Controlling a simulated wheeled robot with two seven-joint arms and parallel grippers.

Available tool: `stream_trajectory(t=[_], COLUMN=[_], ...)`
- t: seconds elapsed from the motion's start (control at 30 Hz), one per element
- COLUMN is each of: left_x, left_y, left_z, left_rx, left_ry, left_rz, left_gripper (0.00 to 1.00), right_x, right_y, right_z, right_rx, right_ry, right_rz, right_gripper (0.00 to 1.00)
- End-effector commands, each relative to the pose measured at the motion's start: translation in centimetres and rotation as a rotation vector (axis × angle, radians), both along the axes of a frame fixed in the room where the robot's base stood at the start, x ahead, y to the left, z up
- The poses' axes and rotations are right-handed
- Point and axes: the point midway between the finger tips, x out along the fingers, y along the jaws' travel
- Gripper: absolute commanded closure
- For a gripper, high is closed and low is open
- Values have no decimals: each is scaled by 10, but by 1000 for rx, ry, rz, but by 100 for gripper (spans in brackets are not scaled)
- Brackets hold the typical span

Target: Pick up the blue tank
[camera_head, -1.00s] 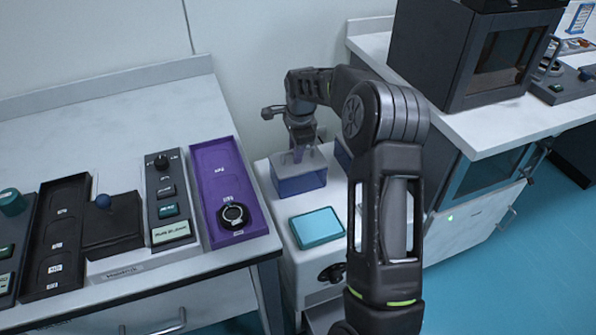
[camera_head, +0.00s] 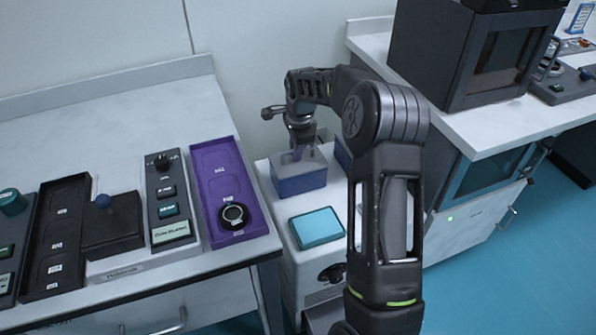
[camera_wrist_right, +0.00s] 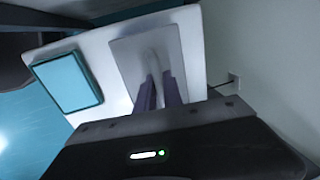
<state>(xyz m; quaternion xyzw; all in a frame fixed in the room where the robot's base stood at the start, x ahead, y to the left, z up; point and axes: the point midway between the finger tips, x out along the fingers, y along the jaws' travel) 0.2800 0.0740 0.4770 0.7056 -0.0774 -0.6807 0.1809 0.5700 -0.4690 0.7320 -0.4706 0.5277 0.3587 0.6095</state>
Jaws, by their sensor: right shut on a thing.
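The blue tank (camera_head: 302,184) is a box with a dark blue lower part and a paler top. It stands at the back left of the small white cabinet in the head view. My right gripper (camera_head: 298,152) reaches down onto the tank's top and is shut on it. In the right wrist view the gripper's fingers (camera_wrist_right: 160,92) point at a pale grey top face of the tank (camera_wrist_right: 128,58). My left gripper is not in view.
A teal-topped block (camera_head: 317,227) sits in front of the tank on the white cabinet (camera_head: 304,262). Another blue box (camera_head: 343,155) is partly hidden behind my arm. A purple tray (camera_head: 262,215) lies on the left table. A dark oven-like box (camera_head: 455,60) stands on the right bench.

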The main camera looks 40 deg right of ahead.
Motion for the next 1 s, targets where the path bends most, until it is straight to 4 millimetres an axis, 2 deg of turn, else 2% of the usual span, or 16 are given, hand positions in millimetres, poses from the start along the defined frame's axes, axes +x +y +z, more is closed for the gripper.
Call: stream_trajectory(t=[0.77,0.87,1.0], left_x=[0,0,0], left_y=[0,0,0], left_z=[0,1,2], left_rx=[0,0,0], left_ry=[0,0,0], left_rz=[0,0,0], left_gripper=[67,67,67], right_x=[0,1,1], right_y=[0,0,0], right_z=[1,4,20], right_rx=[0,-1,-2], right_ry=[-1,-2,-4], right_rz=[0,0,0], right_gripper=[100,100,100])
